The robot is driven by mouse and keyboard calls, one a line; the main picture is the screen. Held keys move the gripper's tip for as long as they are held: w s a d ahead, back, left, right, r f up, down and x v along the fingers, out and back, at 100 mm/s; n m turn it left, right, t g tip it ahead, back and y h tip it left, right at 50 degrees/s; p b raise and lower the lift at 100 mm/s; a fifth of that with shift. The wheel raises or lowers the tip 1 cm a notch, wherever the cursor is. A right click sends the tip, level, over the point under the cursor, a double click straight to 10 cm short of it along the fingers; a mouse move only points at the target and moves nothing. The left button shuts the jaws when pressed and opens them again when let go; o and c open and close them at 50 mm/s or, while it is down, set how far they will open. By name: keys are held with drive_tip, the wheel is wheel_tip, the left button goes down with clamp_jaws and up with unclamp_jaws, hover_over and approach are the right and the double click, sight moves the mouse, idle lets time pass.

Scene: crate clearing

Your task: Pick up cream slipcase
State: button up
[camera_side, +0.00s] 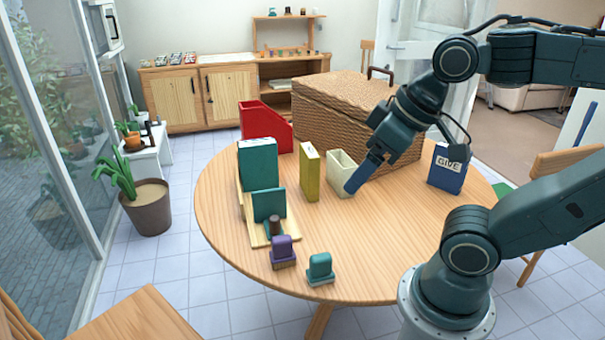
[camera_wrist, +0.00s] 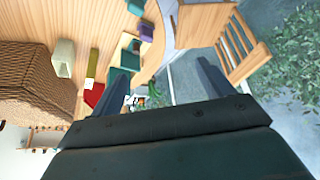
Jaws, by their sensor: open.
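The cream slipcase (camera_side: 336,173) stands upright on the round wooden table, in front of the wicker basket, with its open side showing in the side view. It also shows at the upper left of the wrist view (camera_wrist: 65,54). My gripper (camera_side: 351,188) is open, and its blue fingers overlap the slipcase's right edge in the side view. In the wrist view my gripper (camera_wrist: 162,78) has its fingers spread apart, with the slipcase well to their left and not between them. I cannot tell the gap between fingers and slipcase.
The wicker basket (camera_side: 318,110) stands behind the slipcase. A yellow book (camera_side: 310,173) stands just left, with a red holder (camera_side: 266,128) and teal books (camera_side: 258,165) further left. A blue GIVE box (camera_side: 446,177) stands right. Purple (camera_side: 283,248) and teal (camera_side: 320,266) stamps stand at the front.

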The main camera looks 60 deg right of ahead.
drive_tip(key=w+d+r+m+g+h, duration=0.1)
drive_tip(key=w+d+r, duration=0.25)
drive_tip(key=w, duration=0.25)
drive_tip(key=w+d+r+m+g, duration=0.1)
drive_tip(key=w+d+r, duration=0.1)
drive_tip(key=w+d, duration=0.3)
drive_tip(key=w+d+f+m+g, duration=0.1)
drive_tip(key=w+d+f+m, duration=0.15)
drive_tip(key=w+d, duration=0.9)
drive_tip(key=d+f+m+g, duration=0.1)
drive_tip(key=d+f, duration=0.5)
drive_tip(key=d, duration=0.3)
drive_tip(key=d+f+m, duration=0.1)
drive_tip(key=d+f, duration=0.5)
drive_tip(key=d, duration=0.3)
drive_tip(key=d+f+m+g+y, duration=0.1)
drive_tip(key=d+f, duration=0.5)
drive_tip(key=d, duration=0.3)
drive_tip(key=shift+m+g, duration=0.3)
drive_tip(key=shift+m, duration=0.05)
drive_tip(key=shift+s, duration=0.1)
